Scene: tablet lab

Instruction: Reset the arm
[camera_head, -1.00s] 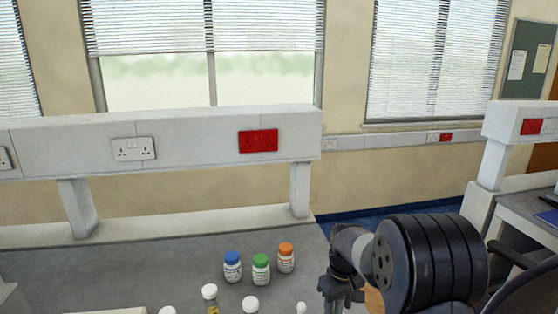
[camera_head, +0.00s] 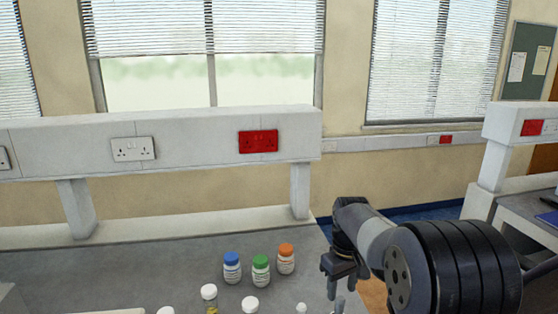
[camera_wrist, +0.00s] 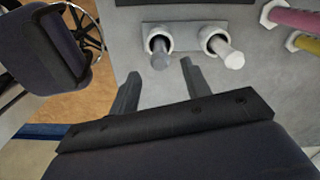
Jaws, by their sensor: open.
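My arm reaches in from the lower right of the head view. My gripper (camera_head: 345,285) hangs over the right end of the grey bench (camera_head: 150,260), fingers pointing down. In the wrist view my gripper (camera_wrist: 160,68) shows two dark fingers spread apart, with nothing held between them. Beyond the fingertips are a grey rod (camera_wrist: 160,55) and a white rod (camera_wrist: 228,52), each in a white round holder. I cannot tell whether a finger touches a holder.
Bottles with a blue cap (camera_head: 231,268), green cap (camera_head: 261,270) and orange cap (camera_head: 286,259) stand left of my gripper. Several white-capped items are at the bottom edge. A raised socket shelf (camera_head: 190,142) runs behind. The wrist view shows a chair (camera_wrist: 40,50) beyond the bench edge.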

